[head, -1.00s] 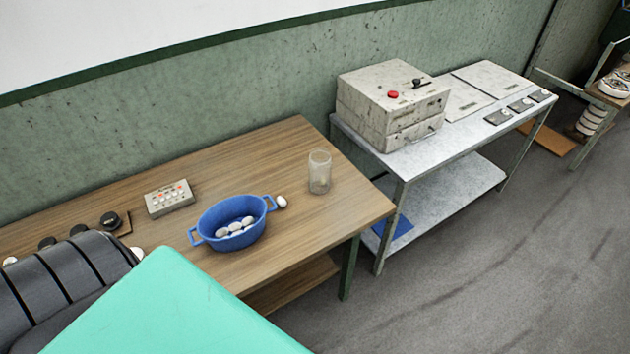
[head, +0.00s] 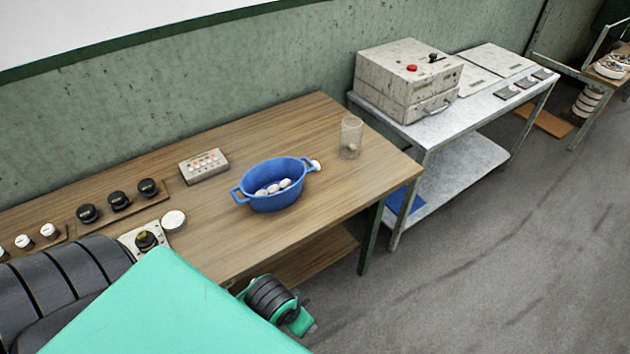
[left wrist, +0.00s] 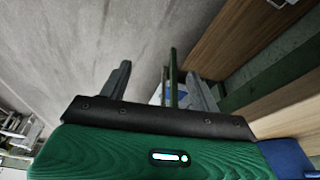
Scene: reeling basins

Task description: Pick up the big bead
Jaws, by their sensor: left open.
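A clear glass jar (head: 351,138) stands near the right end of the wooden table, with a small pale yellowish round thing (head: 350,148) low inside it. It may be the big bead, but it is too small to tell. No other bead shows clearly. My left gripper (left wrist: 160,88) is open in the left wrist view, its two fingers apart with nothing between them, over a background of floor and table legs. In the head view its fingers are hidden; a green and black part of my arm shows beside the table's front edge. My right gripper is not in view.
A blue two-handled basin (head: 250,200) holds several white oval things; another lies by its right handle. A button box (head: 203,166) and black knobs (head: 118,201) are at the left. A grey metal table (head: 425,127) with a machine box (head: 405,85) stands at the right.

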